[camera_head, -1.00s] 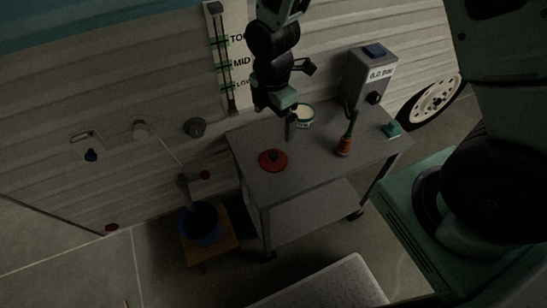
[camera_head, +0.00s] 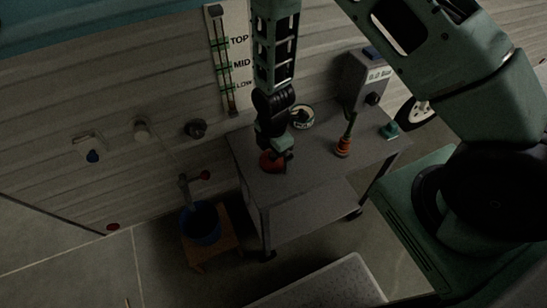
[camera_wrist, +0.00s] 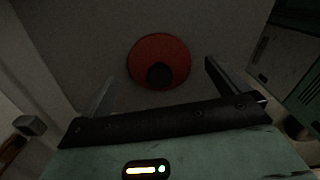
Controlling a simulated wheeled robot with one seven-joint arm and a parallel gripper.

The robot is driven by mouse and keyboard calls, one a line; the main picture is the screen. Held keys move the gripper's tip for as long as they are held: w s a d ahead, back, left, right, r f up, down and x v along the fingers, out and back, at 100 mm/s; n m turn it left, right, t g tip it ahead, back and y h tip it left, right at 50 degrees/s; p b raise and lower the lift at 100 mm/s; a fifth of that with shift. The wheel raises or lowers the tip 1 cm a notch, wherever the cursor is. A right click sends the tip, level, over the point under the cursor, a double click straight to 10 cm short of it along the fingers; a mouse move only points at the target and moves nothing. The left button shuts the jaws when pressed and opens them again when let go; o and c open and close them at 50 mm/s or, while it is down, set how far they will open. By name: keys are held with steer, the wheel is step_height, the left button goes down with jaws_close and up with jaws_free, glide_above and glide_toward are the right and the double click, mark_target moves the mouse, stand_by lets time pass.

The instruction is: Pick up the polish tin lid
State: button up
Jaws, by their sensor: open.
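The polish tin lid is a round red disc with a dark knob in its middle. It lies on the grey cart top near the left front, partly hidden by my gripper in the head view (camera_head: 266,161). In the wrist view the whole lid (camera_wrist: 159,58) shows ahead of the jaws, between the two finger lines. My gripper (camera_wrist: 160,85) is open and empty, above the lid and apart from it in the wrist view; it also shows in the head view (camera_head: 281,155). The open polish tin (camera_head: 302,117) stands behind it, with pale contents.
The grey cart (camera_head: 310,170) also bears an orange-red based item with a green stem (camera_head: 344,146), a small teal object (camera_head: 389,131) and a grey box (camera_head: 365,78) at the back. A blue bucket (camera_head: 201,224) stands on a wooden stool at left. The cart's front middle is clear.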

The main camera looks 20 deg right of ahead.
steer(key=shift+f, duration=0.5)
steer(key=c, duration=1.1)
steer(key=shift+o, duration=0.2)
steer(key=shift+r, duration=0.15)
